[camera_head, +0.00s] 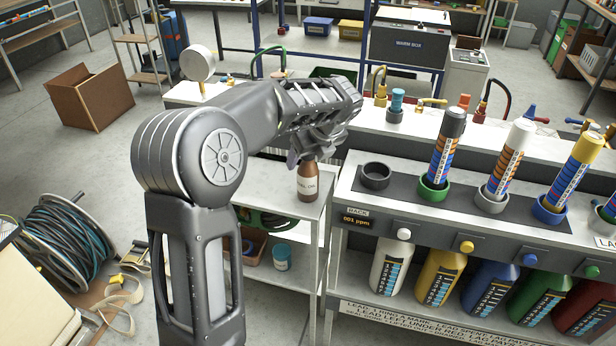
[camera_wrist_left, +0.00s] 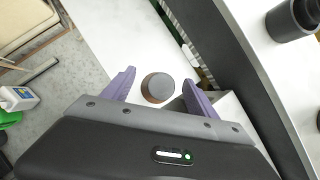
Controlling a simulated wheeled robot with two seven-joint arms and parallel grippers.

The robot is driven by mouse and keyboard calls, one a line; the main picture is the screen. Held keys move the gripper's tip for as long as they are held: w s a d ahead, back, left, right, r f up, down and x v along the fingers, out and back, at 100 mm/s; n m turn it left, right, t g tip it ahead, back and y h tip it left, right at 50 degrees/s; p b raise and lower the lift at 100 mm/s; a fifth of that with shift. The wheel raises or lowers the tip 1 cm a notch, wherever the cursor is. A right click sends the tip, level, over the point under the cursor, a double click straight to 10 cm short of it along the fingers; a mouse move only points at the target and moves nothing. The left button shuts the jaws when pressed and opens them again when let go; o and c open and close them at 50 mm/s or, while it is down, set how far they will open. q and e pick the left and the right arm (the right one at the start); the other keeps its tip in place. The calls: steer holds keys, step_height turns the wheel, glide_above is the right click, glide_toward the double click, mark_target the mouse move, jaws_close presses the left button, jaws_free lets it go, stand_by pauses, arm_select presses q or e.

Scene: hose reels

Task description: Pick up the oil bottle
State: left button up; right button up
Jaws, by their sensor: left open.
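The oil bottle (camera_head: 308,184) is brown with a pale label and stands upright on the top of a small grey cart (camera_head: 275,187). My left gripper (camera_head: 306,158) is right above the bottle and hides its top. In the left wrist view the bottle (camera_wrist_left: 157,87) is seen from above as a round dark cap. It lies between the two purple fingertips of my open left gripper (camera_wrist_left: 160,86), with a gap on each side. I cannot tell how far the fingers reach down beside it. My right gripper is not in view.
A bench with a rack of upright cylinders (camera_head: 447,155) and an empty black ring holder (camera_head: 376,176) stands close to the right of the bottle. Several coloured bottles (camera_head: 440,275) sit below it. A hose reel (camera_head: 65,243) and a cardboard box (camera_head: 90,97) are on the floor at left.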

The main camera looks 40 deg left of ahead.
arm_select(q)
steer(key=shift+x, duration=1.4)
steer(key=shift+f, duration=0.1)
jaws_close()
